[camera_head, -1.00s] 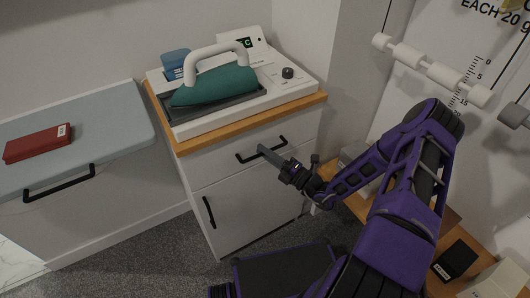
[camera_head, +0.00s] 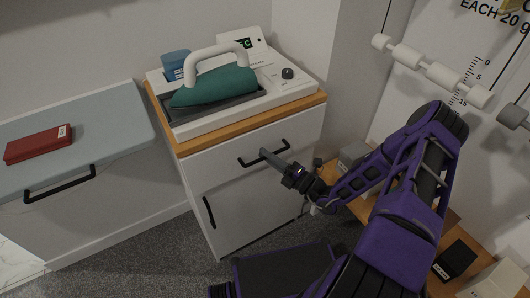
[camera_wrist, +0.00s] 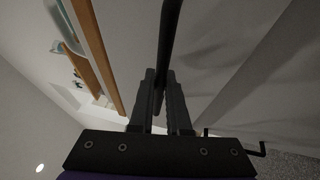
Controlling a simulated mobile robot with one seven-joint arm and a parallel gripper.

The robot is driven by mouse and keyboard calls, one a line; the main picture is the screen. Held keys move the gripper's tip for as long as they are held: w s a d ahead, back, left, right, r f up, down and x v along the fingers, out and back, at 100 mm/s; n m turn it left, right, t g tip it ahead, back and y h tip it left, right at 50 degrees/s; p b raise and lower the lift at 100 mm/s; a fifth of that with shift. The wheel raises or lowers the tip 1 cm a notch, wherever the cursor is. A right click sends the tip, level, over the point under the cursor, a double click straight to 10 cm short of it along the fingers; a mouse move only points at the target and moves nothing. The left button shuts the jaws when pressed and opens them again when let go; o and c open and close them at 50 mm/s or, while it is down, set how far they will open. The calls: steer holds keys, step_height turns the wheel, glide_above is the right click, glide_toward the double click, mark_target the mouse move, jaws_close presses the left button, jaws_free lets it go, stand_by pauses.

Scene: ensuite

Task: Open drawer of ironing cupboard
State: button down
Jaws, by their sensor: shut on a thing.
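The ironing cupboard (camera_head: 240,205) is a white cabinet with a wooden top edge. Its drawer front (camera_head: 215,163) is at the top, with a black bar handle (camera_head: 248,162). My gripper (camera_head: 266,154) reaches the handle from the front right and is shut on it. In the wrist view the handle (camera_wrist: 169,40) is a dark bar running up from between the fingers of my gripper (camera_wrist: 161,92). The drawer appears to stand slightly out from the cupboard. The inside of the drawer is hidden.
A white ironing unit (camera_head: 285,85) with a green iron (camera_head: 215,87) stands on top. A lower door has a vertical black handle (camera_head: 209,212). At left is a grey-blue board (camera_head: 105,115) with a red box (camera_head: 38,144). A wooden shelf (camera_head: 345,212) with boxes lies right, near my arm.

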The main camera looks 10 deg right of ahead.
steer(key=s+d+p, duration=0.1)
steer(key=s+d, duration=0.2)
steer(key=s, duration=0.6)
steer(key=s+d+p, duration=0.1)
steer(key=s+d, duration=0.2)
steer(key=s, duration=0.7)
steer(key=shift+s+d, duration=0.2)
steer(key=shift+s, duration=0.1)
steer(key=c, duration=1.2)
jaws_free()
steer(key=shift+o, duration=0.2)
steer(key=b+v, duration=0.1)
steer(key=v, duration=1.6)
steer(key=shift+s, duration=0.15)
steer(key=shift+f+n, duration=0.1)
steer(key=shift+n, duration=0.2)
